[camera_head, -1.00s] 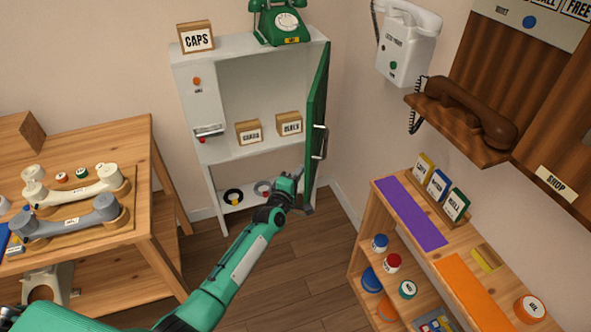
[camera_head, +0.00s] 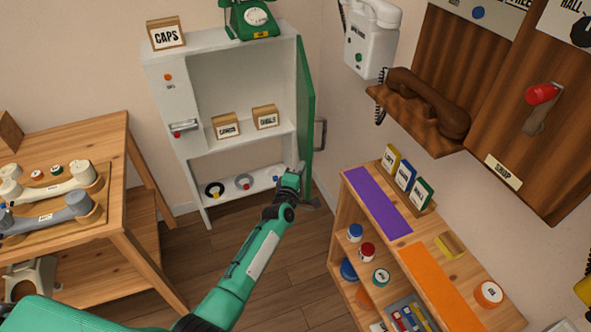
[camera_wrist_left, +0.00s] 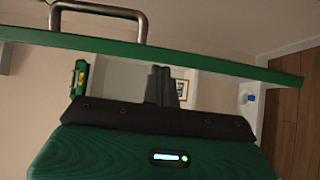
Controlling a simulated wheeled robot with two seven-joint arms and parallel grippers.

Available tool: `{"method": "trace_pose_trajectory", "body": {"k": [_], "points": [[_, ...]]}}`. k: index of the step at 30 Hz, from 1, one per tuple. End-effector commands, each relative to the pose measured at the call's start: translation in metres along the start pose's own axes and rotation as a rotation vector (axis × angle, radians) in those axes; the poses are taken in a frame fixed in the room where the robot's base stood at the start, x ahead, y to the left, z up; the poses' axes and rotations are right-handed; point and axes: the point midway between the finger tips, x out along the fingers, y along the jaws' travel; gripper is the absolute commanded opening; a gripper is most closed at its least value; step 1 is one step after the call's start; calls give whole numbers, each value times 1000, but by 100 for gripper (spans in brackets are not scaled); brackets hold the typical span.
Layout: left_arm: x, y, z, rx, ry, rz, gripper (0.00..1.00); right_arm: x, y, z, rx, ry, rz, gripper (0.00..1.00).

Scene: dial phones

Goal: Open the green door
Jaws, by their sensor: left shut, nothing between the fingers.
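The green door (camera_head: 306,115) stands wide open on the right side of the white cabinet (camera_head: 232,154). Its inner face shows in the head view, and its metal handle (camera_head: 320,134) is on the far, outer side. In the left wrist view the door (camera_wrist_left: 200,62) crosses as a thin green band, with the handle (camera_wrist_left: 98,8) above it. My left gripper (camera_head: 297,171) is shut and empty, on the inner side near the door's lower part. Its fingertips (camera_wrist_left: 162,72) reach close to the band; contact cannot be told. My right gripper is not in view.
A green dial phone (camera_head: 250,18) and a CAPS sign (camera_head: 166,34) stand on the cabinet. Small boxes and rings are on its shelves. A wooden shelf unit (camera_head: 345,210) is at right, a wooden table (camera_head: 100,140) at left. The floor between is clear.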

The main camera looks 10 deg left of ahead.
Motion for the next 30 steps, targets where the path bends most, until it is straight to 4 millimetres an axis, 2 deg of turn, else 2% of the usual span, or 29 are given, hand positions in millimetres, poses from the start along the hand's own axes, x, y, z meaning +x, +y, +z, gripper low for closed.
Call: {"method": "trace_pose_trajectory", "body": {"k": [6,12,24,30], "points": [[10,-1,22,-3,0,-1,0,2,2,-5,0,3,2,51],[16,0,34,0,0,0,0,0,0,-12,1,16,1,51],[17,0,36,1,0,0,0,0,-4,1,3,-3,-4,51],[17,-1,35,1,0,0,0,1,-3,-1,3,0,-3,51]]}}
